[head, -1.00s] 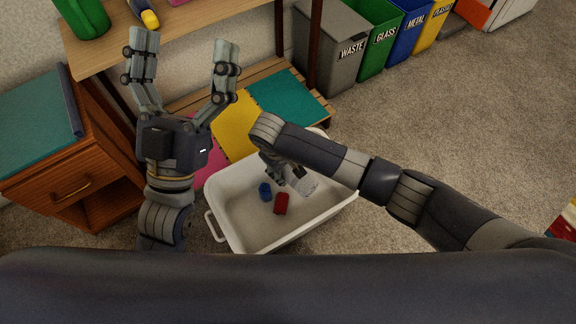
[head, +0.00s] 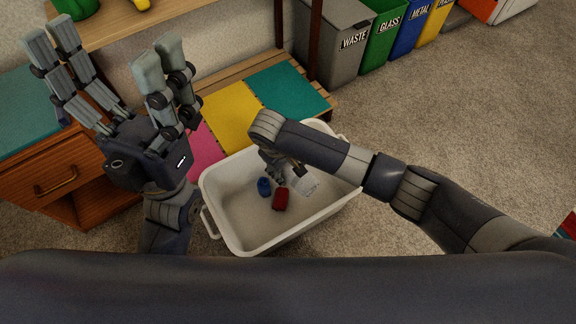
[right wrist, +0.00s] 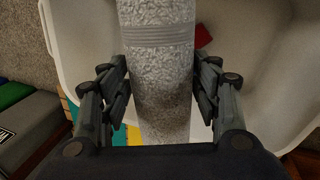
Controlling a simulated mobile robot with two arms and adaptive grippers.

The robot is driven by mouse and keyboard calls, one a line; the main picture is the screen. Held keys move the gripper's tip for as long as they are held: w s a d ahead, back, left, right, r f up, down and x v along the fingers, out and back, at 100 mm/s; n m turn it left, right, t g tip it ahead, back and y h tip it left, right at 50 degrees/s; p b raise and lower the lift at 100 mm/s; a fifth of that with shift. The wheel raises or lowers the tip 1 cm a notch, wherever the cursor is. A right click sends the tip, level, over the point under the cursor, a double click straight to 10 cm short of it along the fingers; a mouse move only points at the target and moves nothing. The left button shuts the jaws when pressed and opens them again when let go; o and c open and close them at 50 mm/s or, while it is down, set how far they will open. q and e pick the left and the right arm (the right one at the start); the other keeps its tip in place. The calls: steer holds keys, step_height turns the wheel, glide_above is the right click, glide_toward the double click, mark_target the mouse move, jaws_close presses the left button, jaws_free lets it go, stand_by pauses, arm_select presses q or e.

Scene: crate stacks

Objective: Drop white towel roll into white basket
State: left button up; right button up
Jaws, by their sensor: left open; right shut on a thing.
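The white towel roll (head: 305,184) is in my right gripper (head: 284,174), inside the outline of the white basket (head: 236,242) in the head view. In the right wrist view, the textured roll (right wrist: 158,90) lies between both fingers of my right gripper (right wrist: 160,75), with the basket (right wrist: 262,75) below it. My right forearm hides part of the basket and most of the gripper in the head view. My left gripper (head: 104,52) is open and empty, raised at the left in front of the shelf.
A blue item (head: 264,187) and a red item (head: 280,199) lie in the basket. Pink, yellow (head: 232,112) and teal mats cover the low shelf behind it. A wooden cabinet (head: 60,180) stands left; labelled bins (head: 338,50) stand at the back.

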steer(key=shift+f, duration=0.2)
steer(key=o, duration=1.2)
steer(key=v, duration=1.2)
